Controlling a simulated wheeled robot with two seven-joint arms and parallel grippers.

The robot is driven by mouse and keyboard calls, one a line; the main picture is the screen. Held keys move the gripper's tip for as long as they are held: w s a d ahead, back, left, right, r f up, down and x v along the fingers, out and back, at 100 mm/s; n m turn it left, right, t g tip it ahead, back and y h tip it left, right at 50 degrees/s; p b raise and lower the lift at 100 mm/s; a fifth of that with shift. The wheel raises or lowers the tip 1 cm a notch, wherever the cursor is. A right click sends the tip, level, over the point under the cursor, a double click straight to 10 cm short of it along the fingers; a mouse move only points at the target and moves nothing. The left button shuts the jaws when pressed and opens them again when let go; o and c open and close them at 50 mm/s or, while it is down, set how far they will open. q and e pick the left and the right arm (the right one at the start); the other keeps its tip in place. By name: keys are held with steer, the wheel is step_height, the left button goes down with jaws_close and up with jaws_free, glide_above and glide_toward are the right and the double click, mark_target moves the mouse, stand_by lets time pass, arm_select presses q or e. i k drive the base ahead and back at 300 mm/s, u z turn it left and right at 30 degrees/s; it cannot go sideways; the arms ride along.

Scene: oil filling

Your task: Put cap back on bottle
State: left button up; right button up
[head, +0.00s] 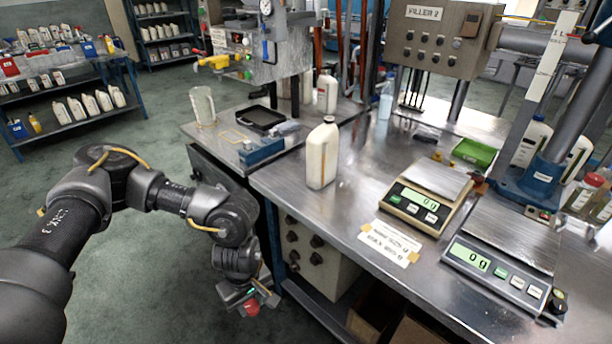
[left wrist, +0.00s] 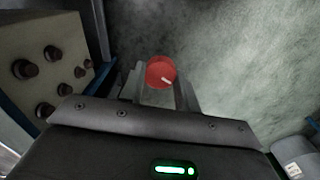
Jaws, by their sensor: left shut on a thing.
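A cream bottle (head: 322,155) stands upright on the steel bench, near its front left edge. No red cap shows on its neck. My left gripper (head: 250,300) hangs low in front of the bench, below and left of the bottle and well apart from it. It is shut on a round red cap (left wrist: 161,72), which sits between the fingertips in the left wrist view with a small pale mark on its face. The cap also shows as a red spot at the gripper's end in the head view (head: 252,308). My right gripper is not in view.
Two scales (head: 428,195) (head: 500,262) reading 0 g stand right of the bottle, with a paper label (head: 391,242) on the bench (head: 345,205). A black tray (head: 260,119), a blue box (head: 261,151) and a clear jug (head: 203,106) are on the left. The floor left of the bench is clear.

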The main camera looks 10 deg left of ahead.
mark_target(323, 143)
steer(key=z, duration=3.55)
steer(key=k, duration=2.95)
steer(key=u, duration=1.95)
